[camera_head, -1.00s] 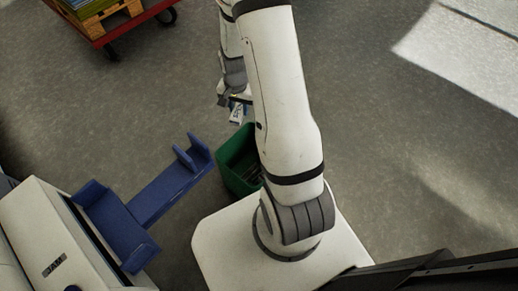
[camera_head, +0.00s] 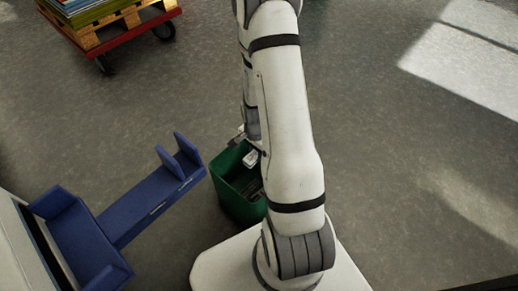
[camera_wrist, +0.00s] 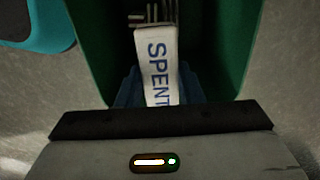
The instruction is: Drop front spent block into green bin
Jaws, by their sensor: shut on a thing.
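A white block marked "SPENT" (camera_wrist: 157,62) is held in my gripper (camera_wrist: 160,100), which is shut on it. In the wrist view the block points away from the gripper body, over the inside of the green bin (camera_wrist: 232,45). In the head view the green bin (camera_head: 228,192) stands on the floor left of my arm. The block (camera_head: 250,158) shows as a small white piece at the bin's opening. My arm hides the bin's right side and most of the gripper. Grey pieces lie in the bin below the block.
A blue two-pronged holder (camera_head: 150,200) projects from a white machine at the lower left, close to the bin. A red cart (camera_head: 120,32) with a wooden pallet stands at the upper left. The floor on the right is clear.

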